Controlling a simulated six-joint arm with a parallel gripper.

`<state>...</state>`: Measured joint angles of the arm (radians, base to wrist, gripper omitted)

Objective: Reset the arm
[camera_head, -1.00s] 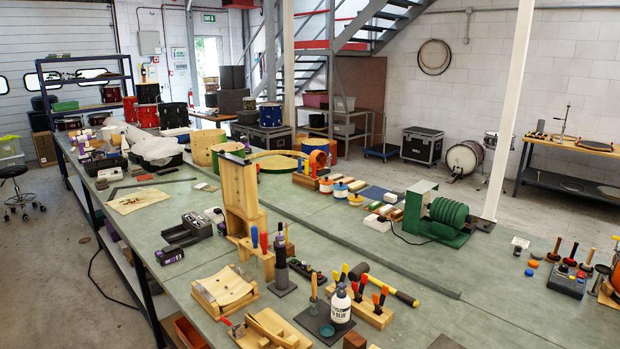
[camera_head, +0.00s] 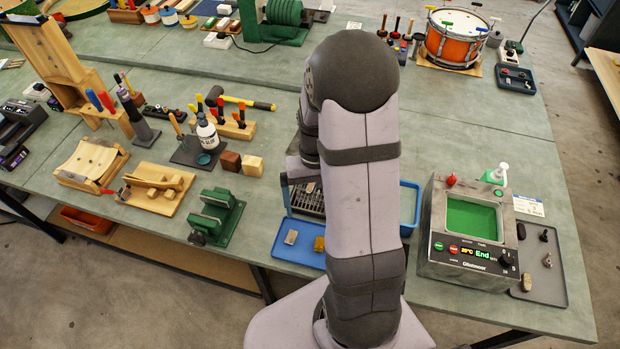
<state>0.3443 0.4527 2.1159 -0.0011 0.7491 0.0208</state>
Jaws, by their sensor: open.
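My own arm rises from the bottom middle of the picture, and its rounded elbow is at the top. The forearm folds down behind the upper arm on its left side, with a grey wrist part low over the blue tray (camera_head: 283,251). My gripper's fingers are hidden behind the arm, so I cannot see the jaws or anything between them.
Right of my arm stands a grey heated bath (camera_head: 468,232) with a green interior; its display reads "End". A green vise (camera_head: 216,217), wooden jigs (camera_head: 155,189) and a white bottle (camera_head: 207,132) are on the left. An orange drum (camera_head: 455,40) stands behind. Bench is clear around (camera_head: 455,125).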

